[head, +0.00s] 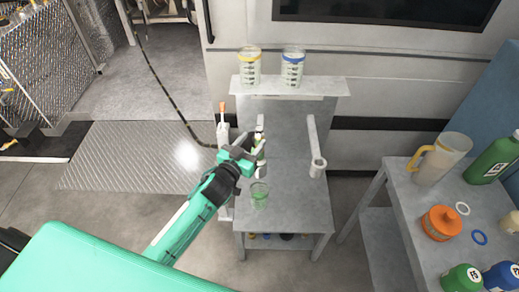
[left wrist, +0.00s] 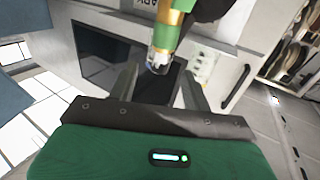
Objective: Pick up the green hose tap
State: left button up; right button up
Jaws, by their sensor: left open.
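The green hose tap (left wrist: 166,38) shows in the left wrist view as a green body with a gold band and a clear nozzle. In the head view it (head: 258,145) is mostly hidden behind my left gripper (head: 255,153), at the left side of the grey stand. In the left wrist view, the tap's nozzle end lies between the spread fingers of my left gripper (left wrist: 160,72). The gripper is open, and I cannot tell whether a finger touches the tap. My right gripper is not in view.
A beaker with green liquid (head: 260,195) stands on the stand's shelf (head: 300,218), just below my gripper. Two measuring cups stand above, yellow-rimmed (head: 249,68) and blue-rimmed (head: 292,68). An orange-tipped tap (head: 222,108) is at left. A side table (head: 408,200) at right holds a jug and bottles.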

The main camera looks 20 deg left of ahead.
aim_at(257, 134)
pick_arm(q)
jog(key=p+x, duration=0.1)
jog(key=x, duration=0.4)
jog(key=shift+w+a+r+p, duration=0.1)
jog(key=shift+p, duration=0.25)
jog(key=shift+w, duration=0.3)
grip_shut()
